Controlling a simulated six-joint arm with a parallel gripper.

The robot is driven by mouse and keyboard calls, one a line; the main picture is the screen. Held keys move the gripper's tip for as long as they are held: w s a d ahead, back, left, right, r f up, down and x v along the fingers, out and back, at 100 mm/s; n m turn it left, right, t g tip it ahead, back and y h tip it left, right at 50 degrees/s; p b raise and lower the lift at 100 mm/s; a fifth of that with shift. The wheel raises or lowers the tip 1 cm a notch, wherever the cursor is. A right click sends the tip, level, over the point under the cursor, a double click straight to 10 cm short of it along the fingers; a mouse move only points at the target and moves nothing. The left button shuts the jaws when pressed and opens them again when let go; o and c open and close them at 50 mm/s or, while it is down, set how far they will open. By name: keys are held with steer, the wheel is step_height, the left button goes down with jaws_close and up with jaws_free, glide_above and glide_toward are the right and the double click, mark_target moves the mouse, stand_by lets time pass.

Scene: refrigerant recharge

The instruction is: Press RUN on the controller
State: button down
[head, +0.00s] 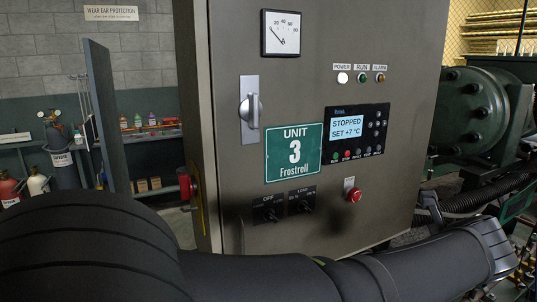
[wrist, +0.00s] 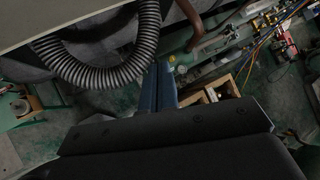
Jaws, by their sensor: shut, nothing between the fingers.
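The controller (head: 384,113) is a black panel on the grey cabinet door in the head view. Its screen (head: 348,125) reads STOPPED, SET +7 °C. My gripper (wrist: 159,68) shows in the wrist view as two blue fingers, shut and empty. It points down past a ribbed hose toward the floor, away from the controller. The controller is not in the wrist view, and I cannot make out the fingers in the head view.
Above the controller, the POWER lamp (head: 343,77) is bright; the RUN lamp (head: 362,77) looks dark. A red knob (head: 354,195) and two rotary switches sit below. Green machinery (head: 480,110) stands to the right. A ribbed hose (wrist: 140,50) and a wooden crate (wrist: 228,85) show in the wrist view.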

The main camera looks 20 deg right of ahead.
mark_target(335, 156)
steer(key=s+d+r+n+g+h, duration=0.3)
steer(key=d+r+n+g+h, duration=0.15)
steer(key=r+n+h, duration=0.35)
steer(key=w+a+r+n+t, duration=0.6)
steer(key=w+a+n+t, duration=0.4)
steer(key=w+n, duration=0.3)
steer(key=shift+t, duration=0.45)
steer(key=w, duration=0.8)
steer(key=shift+w, duration=0.35)
steer(key=shift+w, duration=0.15)
stand_by(0.9)
